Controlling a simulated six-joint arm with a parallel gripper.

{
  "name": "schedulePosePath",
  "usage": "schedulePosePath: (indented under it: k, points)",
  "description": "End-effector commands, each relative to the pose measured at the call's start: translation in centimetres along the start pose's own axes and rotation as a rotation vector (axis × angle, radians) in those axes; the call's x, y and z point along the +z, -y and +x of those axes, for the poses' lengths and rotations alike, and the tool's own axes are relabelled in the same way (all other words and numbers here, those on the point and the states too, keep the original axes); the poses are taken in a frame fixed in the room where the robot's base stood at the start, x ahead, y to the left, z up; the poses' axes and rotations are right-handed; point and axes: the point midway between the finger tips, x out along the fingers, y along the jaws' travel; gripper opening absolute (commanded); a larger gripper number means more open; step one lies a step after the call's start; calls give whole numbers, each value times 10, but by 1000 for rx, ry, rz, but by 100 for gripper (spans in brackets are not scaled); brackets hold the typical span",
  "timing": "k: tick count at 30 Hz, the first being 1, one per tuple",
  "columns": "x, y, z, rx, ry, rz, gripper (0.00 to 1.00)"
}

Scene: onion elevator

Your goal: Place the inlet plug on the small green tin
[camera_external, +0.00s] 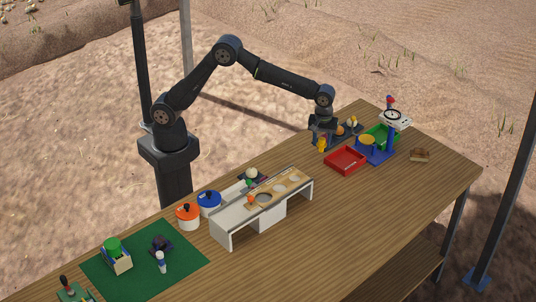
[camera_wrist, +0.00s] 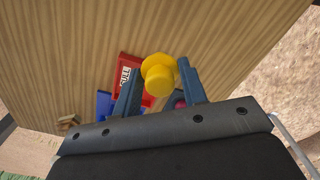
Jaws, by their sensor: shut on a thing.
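My gripper (camera_external: 322,136) is over the far right part of the table, shut on a yellow piece, which I take to be the inlet plug (camera_external: 322,146). In the wrist view the plug (camera_wrist: 158,72) shows a yellow faceted head and a short stub between the two blue-grey fingers. A green open tin or tray (camera_external: 378,136) lies behind the blue stand, right of the gripper. A green round piece (camera_external: 112,243) sits in a pale holder at the far left. I cannot tell which of these green things is the small green tin.
A red tray (camera_external: 345,160) lies just right of my gripper, with a blue stand (camera_external: 376,154) and white dial scale (camera_external: 395,117) beyond. A white bench (camera_external: 226,222), orange pot (camera_external: 188,217) and blue pot (camera_external: 209,204) stand left. The front right tabletop is clear.

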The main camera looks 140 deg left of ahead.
Motion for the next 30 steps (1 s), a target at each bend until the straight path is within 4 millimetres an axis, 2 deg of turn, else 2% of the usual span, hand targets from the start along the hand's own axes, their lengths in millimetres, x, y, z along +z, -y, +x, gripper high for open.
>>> schedulePosePath:
  k: [1,6,10,15,23,26,30]
  points:
    - [0,-1,-20,8,0,0,17]
    - [0,-1,-77,7,0,0,17]
    - [0,-1,-110,5,0,0,17]
    - [0,-1,-141,4,0,0,17]
    - [53,6,-140,1,0,88,17]
    - [82,12,-140,1,0,137,17]
    - [136,25,-140,1,0,228,17]
